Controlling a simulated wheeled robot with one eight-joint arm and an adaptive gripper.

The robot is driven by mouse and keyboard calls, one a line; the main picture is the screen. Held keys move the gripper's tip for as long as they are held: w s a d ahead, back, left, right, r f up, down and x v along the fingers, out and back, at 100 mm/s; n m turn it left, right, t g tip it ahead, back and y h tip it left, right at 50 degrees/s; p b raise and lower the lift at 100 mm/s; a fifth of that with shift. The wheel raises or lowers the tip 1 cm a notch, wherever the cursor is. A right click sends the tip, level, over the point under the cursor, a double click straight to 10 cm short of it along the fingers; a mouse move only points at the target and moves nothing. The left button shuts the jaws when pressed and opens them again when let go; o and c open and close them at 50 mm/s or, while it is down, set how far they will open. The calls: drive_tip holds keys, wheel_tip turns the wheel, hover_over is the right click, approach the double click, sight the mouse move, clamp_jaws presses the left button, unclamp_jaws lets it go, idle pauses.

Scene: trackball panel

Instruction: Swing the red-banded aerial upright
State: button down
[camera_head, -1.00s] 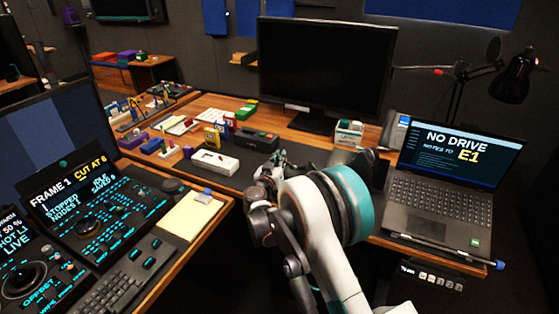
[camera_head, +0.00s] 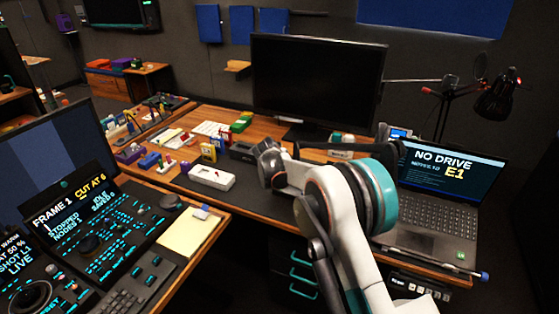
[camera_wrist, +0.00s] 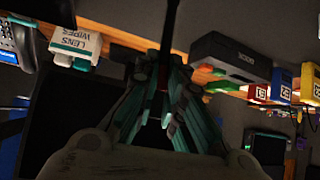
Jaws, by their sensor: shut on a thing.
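My gripper (camera_wrist: 165,70) is shut around a thin dark rod (camera_wrist: 170,25), which seems to be the aerial. The rod runs up the wrist view from between the teal-and-dark fingers. A faint reddish patch shows low between the fingers; I cannot tell if it is the red band. The aerial's foot and its true tilt cannot be made out. In the head view my gripper is mostly hidden by my wrist and arm, over the desk in front of the monitor, and the aerial cannot be picked out there.
A black monitor (camera_head: 315,88) stands behind my arm, and an open laptop (camera_head: 440,195) is at right. A lens wipes box (camera_wrist: 78,45) and a dark box (camera_wrist: 222,62) flank the fingers. A white box (camera_head: 212,177) and several small coloured items lie left of my arm.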

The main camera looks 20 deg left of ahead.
drive_tip(key=shift+w, duration=0.3)
drive_tip(key=c, duration=1.7)
unclamp_jaws()
drive_tip(key=shift+s+r, duration=0.1)
drive_tip(key=v, duration=1.1)
drive_tip(key=shift+s+d+r, duration=0.15)
drive_tip(key=shift+r, duration=0.3)
